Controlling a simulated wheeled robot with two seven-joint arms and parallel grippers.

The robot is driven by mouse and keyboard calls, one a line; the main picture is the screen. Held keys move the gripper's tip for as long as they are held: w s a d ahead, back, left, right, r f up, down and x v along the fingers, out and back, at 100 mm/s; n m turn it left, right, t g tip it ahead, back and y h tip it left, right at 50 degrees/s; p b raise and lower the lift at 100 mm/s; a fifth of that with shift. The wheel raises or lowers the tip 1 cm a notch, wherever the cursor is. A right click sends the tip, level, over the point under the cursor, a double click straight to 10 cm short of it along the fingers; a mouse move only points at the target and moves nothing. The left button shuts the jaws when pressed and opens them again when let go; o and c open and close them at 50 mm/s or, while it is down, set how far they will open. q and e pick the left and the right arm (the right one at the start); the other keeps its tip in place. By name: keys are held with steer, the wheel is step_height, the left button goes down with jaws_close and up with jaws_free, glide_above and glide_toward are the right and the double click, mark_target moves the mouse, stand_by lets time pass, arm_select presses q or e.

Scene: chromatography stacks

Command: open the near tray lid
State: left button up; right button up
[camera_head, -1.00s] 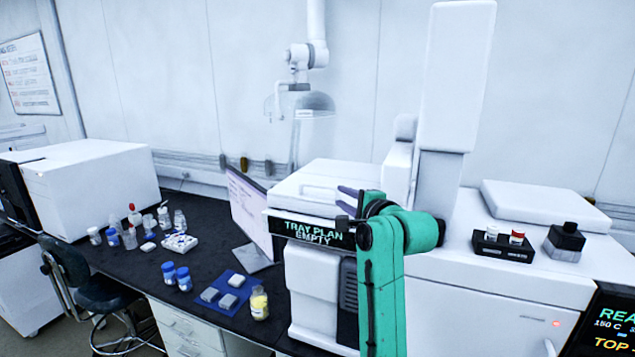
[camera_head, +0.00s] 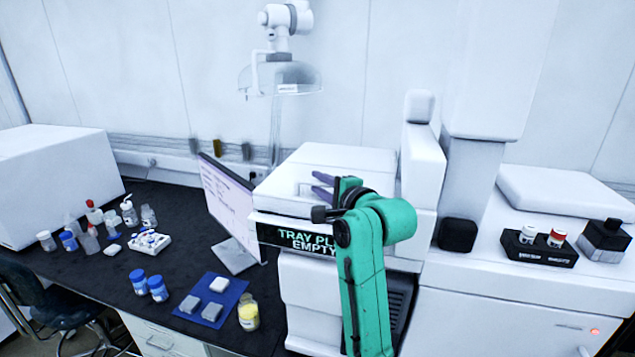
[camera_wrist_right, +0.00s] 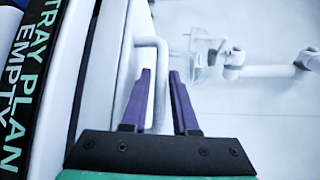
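The near tray lid (camera_head: 335,158) is a flat white cover, lying shut on top of the white instrument with the "TRAY PLAN EMPTY" sign (camera_head: 296,239). Its thin bar handle (camera_wrist_right: 161,75) stands up from the lid in the right wrist view. My right gripper (camera_head: 318,186) is over the front part of the lid, with its purple fingers pointing left in the head view. In the right wrist view the fingers (camera_wrist_right: 159,72) are apart, with the handle bar between them and gaps on both sides. My left gripper is out of view.
A monitor (camera_head: 230,207) stands left of the instrument. A yellow-filled jar (camera_head: 248,317) and a blue mat (camera_head: 232,290) are on the dark bench below it. A white column (camera_head: 492,80) rises to the right. A jointed extraction hood (camera_head: 280,78) hangs behind.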

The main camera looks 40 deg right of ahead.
steer(key=shift+s, duration=0.1)
jaws_close()
stand_by(1.1)
